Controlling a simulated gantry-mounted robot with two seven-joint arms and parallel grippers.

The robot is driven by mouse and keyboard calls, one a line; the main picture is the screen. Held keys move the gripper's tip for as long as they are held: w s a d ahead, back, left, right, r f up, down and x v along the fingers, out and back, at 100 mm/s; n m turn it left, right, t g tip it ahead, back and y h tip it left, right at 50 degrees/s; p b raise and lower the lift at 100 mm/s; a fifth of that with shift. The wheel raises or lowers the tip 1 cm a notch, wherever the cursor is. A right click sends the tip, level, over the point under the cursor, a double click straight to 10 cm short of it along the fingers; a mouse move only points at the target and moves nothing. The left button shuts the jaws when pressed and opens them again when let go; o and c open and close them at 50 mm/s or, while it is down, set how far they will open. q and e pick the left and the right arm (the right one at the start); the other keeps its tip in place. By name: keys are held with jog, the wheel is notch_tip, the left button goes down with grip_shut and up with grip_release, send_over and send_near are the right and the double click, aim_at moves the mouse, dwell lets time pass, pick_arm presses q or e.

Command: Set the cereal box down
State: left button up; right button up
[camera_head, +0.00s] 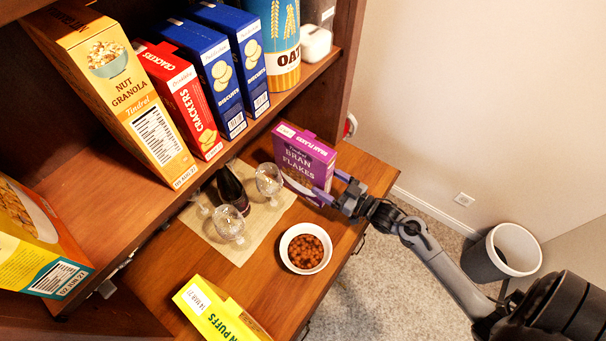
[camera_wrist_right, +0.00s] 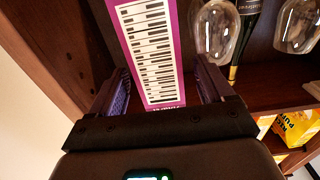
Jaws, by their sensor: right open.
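The purple bran flakes box (camera_head: 304,158) stands upright on the wooden counter (camera_head: 255,295) at its far right end, by the hutch's side wall. My right gripper (camera_head: 327,183) is at the box's near right side, open, with one finger on each side of it. In the right wrist view the box (camera_wrist_right: 150,50) shows its white label panel between the two open fingers (camera_wrist_right: 161,68). A narrow gap shows beside the fingers, though I cannot tell whether either one touches. The box's base is partly hidden by a finger. My left gripper is not in view.
A bowl of brown cereal (camera_head: 305,249) stands close in front of the box. Wine glasses (camera_head: 268,180) and a dark bottle (camera_head: 232,190) stand on a mat (camera_head: 238,252) to its left. A yellow puffs box (camera_head: 215,310) is nearer. The shelf above holds several boxes, including nut granola (camera_head: 128,95).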

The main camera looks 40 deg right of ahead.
aim_at(314, 174)
jog(key=shift+x, duration=2.75)
jog(key=shift+f, duration=0.15)
jog(key=c, duration=1.2)
jog(key=shift+c, duration=0.8)
